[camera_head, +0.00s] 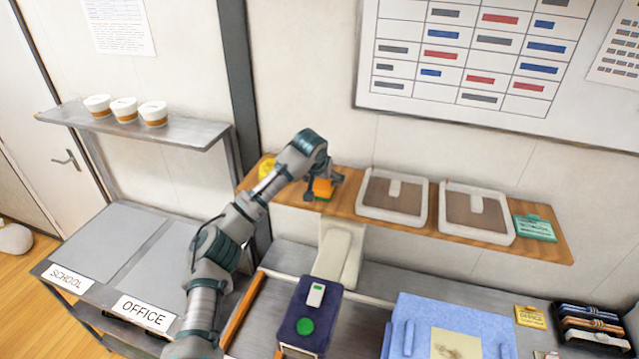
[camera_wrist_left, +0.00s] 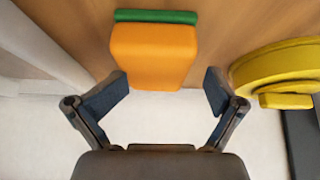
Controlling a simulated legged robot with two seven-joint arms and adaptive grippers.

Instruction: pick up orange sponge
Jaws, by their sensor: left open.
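The orange sponge (camera_head: 323,187), with a green strip along one edge, sits on the wooden shelf (camera_head: 353,209) near its left end. My left gripper (camera_head: 322,194) is at the sponge. In the left wrist view the sponge (camera_wrist_left: 153,55) lies ahead of the fingers, its near end about level with the fingertips. The left gripper (camera_wrist_left: 166,92) is open, with one finger on each side and visible gaps to the sponge. No grip on it shows. My right gripper is not in view.
A yellow round object (camera_wrist_left: 275,78) lies beside the sponge, close to one finger. Two brown-topped trays (camera_head: 392,220) (camera_head: 502,236) and a green card box (camera_head: 535,228) stand farther right on the shelf. The wall is close behind.

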